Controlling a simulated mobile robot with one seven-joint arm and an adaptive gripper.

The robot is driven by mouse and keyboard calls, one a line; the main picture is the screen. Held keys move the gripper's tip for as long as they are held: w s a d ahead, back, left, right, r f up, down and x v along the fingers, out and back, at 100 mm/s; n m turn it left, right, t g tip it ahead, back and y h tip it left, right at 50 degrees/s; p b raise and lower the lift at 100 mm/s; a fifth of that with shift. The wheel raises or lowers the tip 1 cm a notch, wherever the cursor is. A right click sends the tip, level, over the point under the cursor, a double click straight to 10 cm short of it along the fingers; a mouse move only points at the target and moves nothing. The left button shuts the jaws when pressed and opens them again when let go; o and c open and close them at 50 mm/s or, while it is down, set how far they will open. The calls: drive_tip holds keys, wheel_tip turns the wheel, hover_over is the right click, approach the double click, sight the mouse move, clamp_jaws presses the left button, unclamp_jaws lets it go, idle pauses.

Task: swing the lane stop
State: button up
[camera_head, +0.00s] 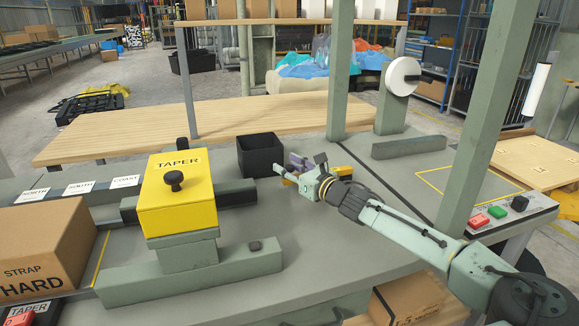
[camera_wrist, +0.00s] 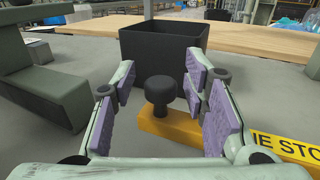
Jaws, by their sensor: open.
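The lane stop is a yellow bar (camera_wrist: 182,127) with an upright black knob (camera_wrist: 160,90); it lies flat on the grey table. A yellow label ending in "E STOP" (camera_wrist: 285,147) shows at the right of the wrist view. My gripper (camera_wrist: 161,80) is open, with its purple finger pads on either side of the knob and a visible gap on both sides. In the head view my gripper (camera_head: 302,163) is low over the table, and it and the arm hide most of the lane stop; a bit of yellow (camera_head: 288,181) shows beside it.
A black open bin (camera_head: 261,156) stands just beyond the lane stop. A yellow "TAPER" box (camera_head: 178,205) on a grey-green stand is at left, near a cardboard carton (camera_head: 40,245). Grey-green posts (camera_head: 340,70) rise behind my arm. Push buttons (camera_head: 497,212) sit at right.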

clamp_jaws()
idle(0.4)
idle(0.4)
